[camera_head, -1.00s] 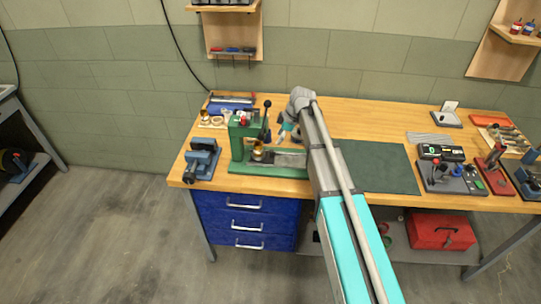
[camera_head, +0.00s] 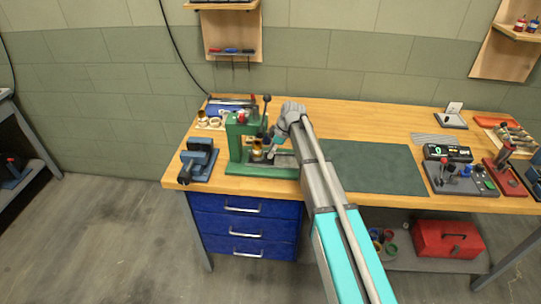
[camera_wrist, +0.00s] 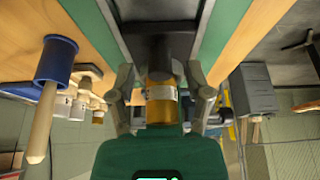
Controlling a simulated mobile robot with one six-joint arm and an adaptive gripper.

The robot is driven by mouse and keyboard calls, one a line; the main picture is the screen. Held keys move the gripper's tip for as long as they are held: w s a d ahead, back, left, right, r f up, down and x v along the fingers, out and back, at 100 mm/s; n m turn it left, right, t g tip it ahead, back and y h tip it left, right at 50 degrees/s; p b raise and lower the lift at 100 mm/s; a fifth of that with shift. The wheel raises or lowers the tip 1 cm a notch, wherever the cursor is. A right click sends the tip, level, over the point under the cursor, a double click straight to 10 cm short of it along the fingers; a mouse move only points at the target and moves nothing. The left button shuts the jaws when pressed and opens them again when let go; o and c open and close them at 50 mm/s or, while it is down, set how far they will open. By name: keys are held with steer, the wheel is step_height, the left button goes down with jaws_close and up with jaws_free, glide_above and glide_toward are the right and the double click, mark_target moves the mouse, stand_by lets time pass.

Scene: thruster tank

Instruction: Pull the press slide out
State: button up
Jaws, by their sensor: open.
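The green press (camera_head: 235,140) stands at the left part of the bench, its dark lever upright. Its grey metal slide (camera_head: 286,160) lies along the green base, and a brass ring-like part (camera_head: 257,148) sits under the press head. My gripper (camera_head: 270,152) is low over the slide, just right of the brass part. In the wrist view my gripper (camera_wrist: 160,98) is open, one finger on each side of the brass part (camera_wrist: 161,100) and a dark cylinder (camera_wrist: 157,48). I cannot tell whether either finger touches. The grey slide (camera_wrist: 150,10) runs away between green edges.
A blue vise (camera_head: 198,162) stands left of the press. Brass rings (camera_head: 209,121) on a board and a blue item lie behind it. A green mat (camera_head: 375,166) is clear to the right. A control box (camera_head: 462,178) stands farther right.

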steer(key=shift+a+f, duration=0.15)
steer(key=shift+f, duration=0.2)
jaws_close()
stand_by(0.3)
